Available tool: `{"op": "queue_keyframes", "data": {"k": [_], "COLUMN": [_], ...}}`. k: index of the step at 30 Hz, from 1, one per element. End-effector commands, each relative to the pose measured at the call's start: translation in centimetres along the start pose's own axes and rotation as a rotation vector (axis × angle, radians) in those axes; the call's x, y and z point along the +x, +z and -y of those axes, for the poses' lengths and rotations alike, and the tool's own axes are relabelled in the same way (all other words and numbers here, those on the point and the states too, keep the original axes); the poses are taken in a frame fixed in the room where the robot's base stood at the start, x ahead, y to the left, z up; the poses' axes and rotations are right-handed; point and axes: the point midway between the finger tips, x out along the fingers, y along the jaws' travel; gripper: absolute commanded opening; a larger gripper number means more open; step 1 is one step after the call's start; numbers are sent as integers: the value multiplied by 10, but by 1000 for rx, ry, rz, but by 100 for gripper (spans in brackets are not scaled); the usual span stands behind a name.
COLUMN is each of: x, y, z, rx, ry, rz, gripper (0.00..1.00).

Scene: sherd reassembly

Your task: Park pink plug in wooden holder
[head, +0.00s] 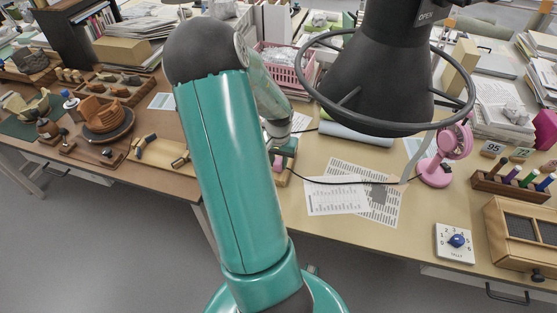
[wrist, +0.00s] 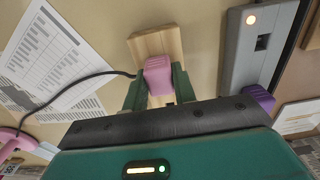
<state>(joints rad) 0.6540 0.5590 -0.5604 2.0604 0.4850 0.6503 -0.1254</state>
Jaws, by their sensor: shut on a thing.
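The pink plug (wrist: 158,72) is between the green fingers of my gripper (wrist: 158,88) in the wrist view, and the gripper is shut on it. The wooden holder (wrist: 150,42) is a pale block directly behind the plug, which overlaps its middle. I cannot tell whether the plug is seated in the holder or just in front of it. A black cord (wrist: 95,76) runs left from near the plug.
A grey power strip (wrist: 258,45) with a lit orange lamp stands right of the holder, with a purple plug (wrist: 258,98) at its near end. Printed sheets (head: 340,195) lie right of my gripper. A pink fan (head: 440,155) and a dial box (head: 456,242) stand farther right.

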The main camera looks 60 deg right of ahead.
Motion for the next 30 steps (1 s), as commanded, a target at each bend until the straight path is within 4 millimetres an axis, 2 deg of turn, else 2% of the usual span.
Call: {"op": "queue_keyframes", "data": {"k": [14,15,18,19,25,28,30], "x": [4,4,4,4,4,4,4], "y": [0,0,0,0,0,0,0], "z": [0,0,0,0,0,0,0], "rx": [0,0,0,0,0,0,0], "ry": [0,0,0,0,0,0,0], "rz": [1,1,1,1,1,1,1], "gripper": [5,29,48,52,52,70,70]}}
